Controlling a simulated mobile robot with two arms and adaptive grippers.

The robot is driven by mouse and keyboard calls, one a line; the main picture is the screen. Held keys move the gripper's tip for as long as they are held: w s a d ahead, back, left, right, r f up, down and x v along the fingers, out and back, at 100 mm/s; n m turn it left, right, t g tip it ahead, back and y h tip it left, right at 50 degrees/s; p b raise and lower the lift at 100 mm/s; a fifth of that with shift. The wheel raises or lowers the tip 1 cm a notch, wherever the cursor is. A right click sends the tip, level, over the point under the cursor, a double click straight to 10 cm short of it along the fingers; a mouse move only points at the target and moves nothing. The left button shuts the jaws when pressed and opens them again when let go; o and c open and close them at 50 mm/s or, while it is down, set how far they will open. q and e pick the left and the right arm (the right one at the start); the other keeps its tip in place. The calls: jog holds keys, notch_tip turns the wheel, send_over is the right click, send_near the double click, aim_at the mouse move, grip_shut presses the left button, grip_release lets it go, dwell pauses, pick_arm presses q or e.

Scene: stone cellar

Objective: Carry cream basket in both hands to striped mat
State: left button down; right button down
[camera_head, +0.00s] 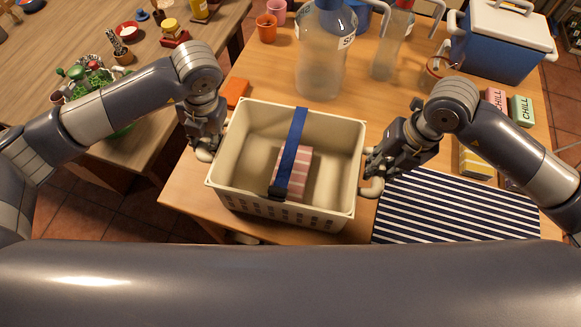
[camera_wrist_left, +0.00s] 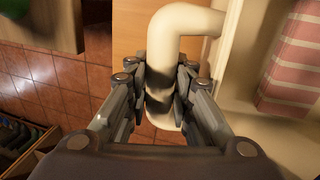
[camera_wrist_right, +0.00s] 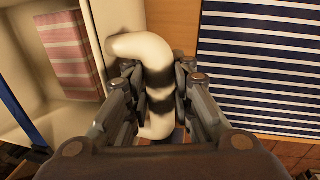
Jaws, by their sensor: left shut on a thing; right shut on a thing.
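The cream basket (camera_head: 228,190) is at the front of the wooden table, left of the striped mat. A pink striped block (camera_head: 305,160) lies inside it, and a blue strap (camera_head: 296,140) crosses over it. My left gripper (camera_head: 206,150) is shut on the basket's left handle (camera_wrist_left: 185,22). My right gripper (camera_head: 372,180) is shut on the basket's right handle (camera_wrist_right: 140,45). The navy and white striped mat (camera_head: 460,208) lies flat and bare at the table's front right; it also shows in the right wrist view (camera_wrist_right: 260,70). I cannot tell whether the basket touches the table.
A large clear jug (camera_head: 322,65) and a second bottle (camera_head: 388,50) stand behind the basket. A blue cooler (camera_head: 495,45) is at the back right. A yellow block (camera_head: 476,162) and CHILL boxes (camera_head: 521,110) sit behind the mat. An orange block (camera_head: 236,93) lies behind the basket's left corner.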

pick_arm(q)
jog(key=shift+r, duration=0.1)
pick_arm(e)
jog(key=shift+r, duration=0.1)
